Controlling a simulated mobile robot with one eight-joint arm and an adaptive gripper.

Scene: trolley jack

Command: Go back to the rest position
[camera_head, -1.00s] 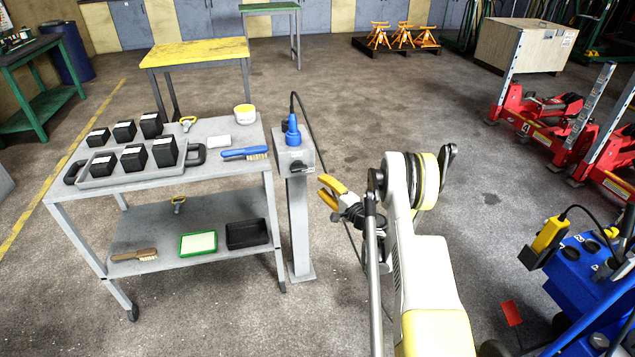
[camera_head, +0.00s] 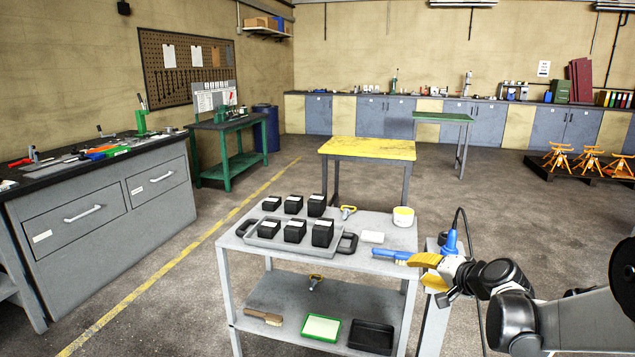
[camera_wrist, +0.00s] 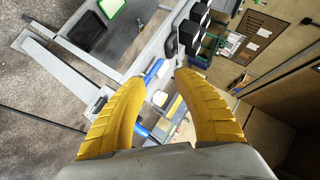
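My gripper (camera_head: 424,270) is at the right of the head view, its yellow fingers pointing left, in front of the trolley's right edge in the picture. In the wrist view my gripper (camera_wrist: 162,76) shows two curved yellow fingers with a gap between the tips and nothing held. My arm reaches in from the right edge. A grey post (camera_head: 432,330) with a blue plug (camera_head: 451,243) stands beside the trolley, partly hidden by my gripper.
The grey trolley (camera_head: 235,242) carries a tray of black boxes (camera_head: 295,232), a blue-handled brush (camera_head: 390,254) and a white tub (camera_head: 403,216). A yellow-topped table (camera_head: 367,149) stands behind. A grey drawer bench (camera_head: 110,215) is at left. Floor between bench and trolley is clear.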

